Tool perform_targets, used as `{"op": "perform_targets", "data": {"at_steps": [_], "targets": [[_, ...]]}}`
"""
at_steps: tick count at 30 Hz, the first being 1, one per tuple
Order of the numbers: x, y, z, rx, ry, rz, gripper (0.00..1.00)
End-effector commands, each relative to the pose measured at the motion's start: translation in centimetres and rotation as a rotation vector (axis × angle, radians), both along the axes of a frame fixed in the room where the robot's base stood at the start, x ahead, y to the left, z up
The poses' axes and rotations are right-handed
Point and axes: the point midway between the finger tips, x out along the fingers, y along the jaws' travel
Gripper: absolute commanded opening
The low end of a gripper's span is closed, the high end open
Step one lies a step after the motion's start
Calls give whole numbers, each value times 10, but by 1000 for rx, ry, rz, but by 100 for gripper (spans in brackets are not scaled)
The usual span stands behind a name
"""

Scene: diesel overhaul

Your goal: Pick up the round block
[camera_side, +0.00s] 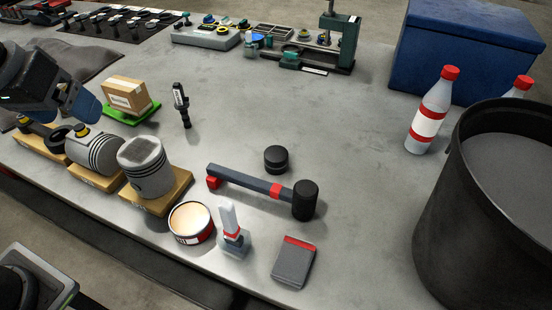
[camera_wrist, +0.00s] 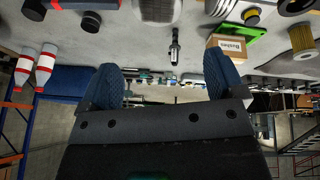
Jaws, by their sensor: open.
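The round block is a short black cylinder (camera_side: 276,159) standing on the grey bench, just behind the mallet handle, apart from it. In the wrist view a dark round block (camera_wrist: 90,21) shows at the upper left, beyond the left finger. My gripper (camera_side: 84,106) is at the left of the side view, above the pistons, well away from the block. In the wrist view my gripper (camera_wrist: 164,78) has its two blue padded fingers spread wide with nothing between them.
A mallet (camera_side: 245,183) lies just in front of the block. A brush (camera_side: 231,228), tin (camera_side: 190,222) and grey pad (camera_side: 294,262) are nearer. Bench behind the block is clear.

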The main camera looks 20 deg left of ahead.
Motion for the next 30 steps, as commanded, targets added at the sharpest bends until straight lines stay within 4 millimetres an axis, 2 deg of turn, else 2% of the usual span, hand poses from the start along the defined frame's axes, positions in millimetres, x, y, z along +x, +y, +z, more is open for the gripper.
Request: {"op": "perform_targets", "data": {"at_steps": [1,4,9,14,18,24,30], "targets": [[20,-9,6,-34,34,49,89],[55,-25,14,-98,89,165,89],[114,-59,13,-187,185,368,89],[166,-98,-6,-245,278,564,89],[203,-136,-34,-276,356,742,89],[237,-185,-83,-290,439,969,89],[248,-209,-112,-289,478,1092,89]]}}
